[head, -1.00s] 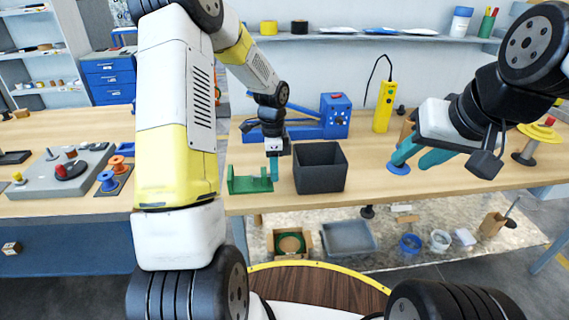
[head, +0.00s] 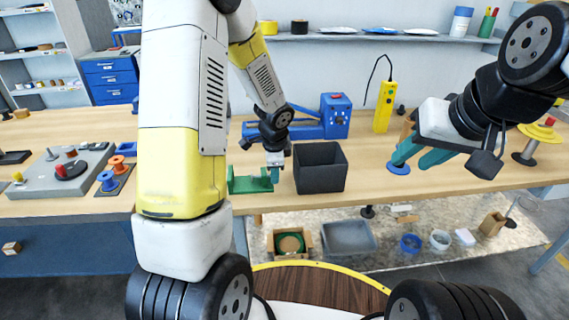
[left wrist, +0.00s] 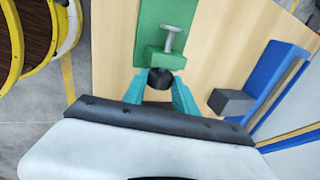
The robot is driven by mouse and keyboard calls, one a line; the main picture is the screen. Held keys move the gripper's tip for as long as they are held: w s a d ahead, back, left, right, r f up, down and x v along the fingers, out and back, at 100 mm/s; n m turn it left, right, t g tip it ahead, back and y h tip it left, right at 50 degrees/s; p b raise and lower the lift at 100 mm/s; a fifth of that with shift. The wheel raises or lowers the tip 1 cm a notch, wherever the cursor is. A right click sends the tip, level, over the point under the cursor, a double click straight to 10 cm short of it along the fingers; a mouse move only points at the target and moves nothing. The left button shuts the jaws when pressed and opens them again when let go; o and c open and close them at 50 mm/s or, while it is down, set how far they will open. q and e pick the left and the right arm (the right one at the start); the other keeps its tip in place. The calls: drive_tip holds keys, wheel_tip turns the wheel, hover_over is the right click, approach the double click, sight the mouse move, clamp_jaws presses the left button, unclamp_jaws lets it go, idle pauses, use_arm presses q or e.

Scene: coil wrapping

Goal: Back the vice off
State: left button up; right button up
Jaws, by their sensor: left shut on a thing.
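The green vice (head: 248,185) stands on the bench near its front edge, left of a dark open box. In the left wrist view the vice (left wrist: 166,20) shows a green block with a grey T-shaped metal piece and a round black knob (left wrist: 160,77) on the near side. My left gripper (head: 274,175) is at the right end of the vice, its teal fingers on either side of the knob and shut on it. My right gripper (head: 418,156) is at the right of the bench, its two teal fingers apart, seemingly empty.
The dark box (head: 320,170) stands close to the right of my left gripper. A blue machine (head: 335,117) and a yellow device (head: 384,107) are behind.

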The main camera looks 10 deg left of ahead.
use_arm(q)
drive_tip(key=o, duration=0.8)
drive_tip(key=shift+a, duration=0.1)
drive_tip(key=shift+w+a+g+h, duration=0.15)
drive_tip(key=shift+w+g+h, duration=0.15)
drive_tip(key=shift+g, duration=0.5)
drive_tip(key=shift+w+r+g+h, duration=0.15)
drive_tip(key=shift+g+h, duration=0.15)
drive_tip(key=shift+g, duration=0.7)
drive_tip(key=shift+w+f+g, duration=0.25)
drive_tip(key=shift+g, duration=0.65)
drive_tip(key=shift+w+r+g+h, duration=0.1)
drive_tip(key=shift+g+h, duration=0.4)
drive_tip(key=shift+g, duration=0.3)
